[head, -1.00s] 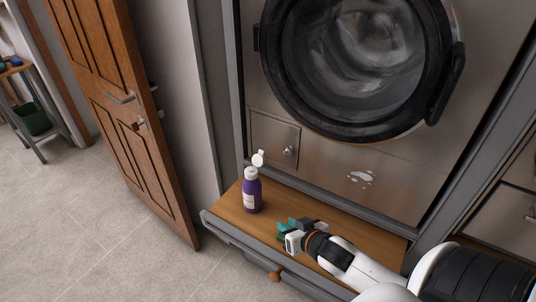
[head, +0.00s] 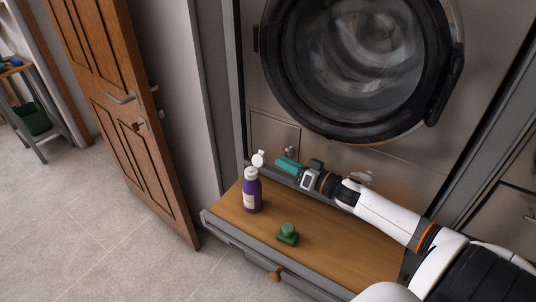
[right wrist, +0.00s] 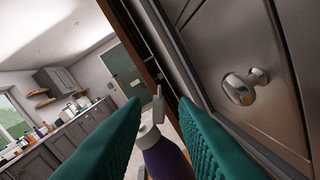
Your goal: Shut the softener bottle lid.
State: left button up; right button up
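The softener bottle (head: 252,196) is purple with a pale label and stands upright on the wooden bench board (head: 335,240). Its white lid (head: 258,158) is flipped open and stands up above the neck. In the right wrist view the bottle (right wrist: 166,160) shows low in the middle, with the lid (right wrist: 158,106) raised. My right gripper (head: 277,163) has teal fingers and is just right of the lid, at about its height. In its wrist view the fingers are apart with nothing held, and the bottle top shows in the gap. My left gripper is not in view.
A green object with a round knob (head: 287,234) sits on the board, right of the bottle. The washing machine door (head: 355,65) and a small drawer with a metal knob (head: 290,152) are behind. A wooden door (head: 135,120) stands at left.

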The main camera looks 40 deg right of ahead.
aim_at(259, 158)
jog(key=x, duration=0.7)
jog(key=shift+s, duration=0.1)
grip_shut()
